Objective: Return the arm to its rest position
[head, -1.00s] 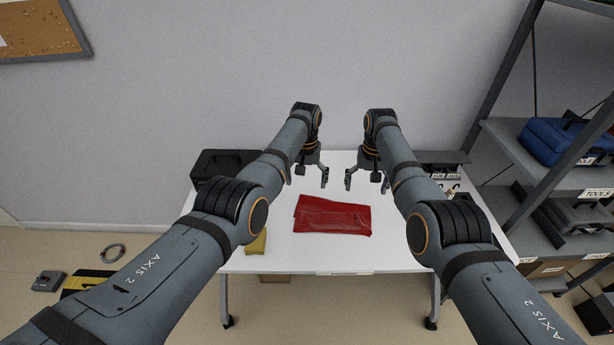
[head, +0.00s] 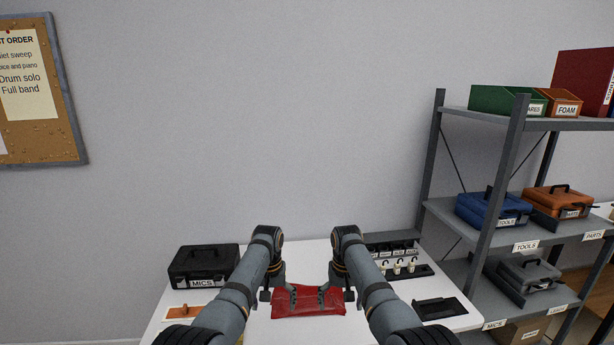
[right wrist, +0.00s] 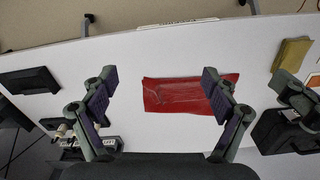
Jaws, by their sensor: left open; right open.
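Both of my arms reach out over the white table (head: 225,315). My left gripper (head: 280,298) is open and empty, in front of the far left part of a flat red cloth-like piece (head: 308,306) in the head view. My right gripper (head: 338,294) is open and empty near its right side. In the right wrist view, the fingers of my right gripper (right wrist: 155,92) are wide apart, with the red piece (right wrist: 180,95) on the table beyond them. My left gripper (right wrist: 300,97) shows at that view's right edge.
A black MICS case (head: 204,266) stands at the back left. A dark rack with small white-labelled items (head: 400,266) and a black tray (head: 440,308) are at the right. A yellow block (right wrist: 291,55) lies on the table. Grey shelving (head: 510,180) stands right of the table.

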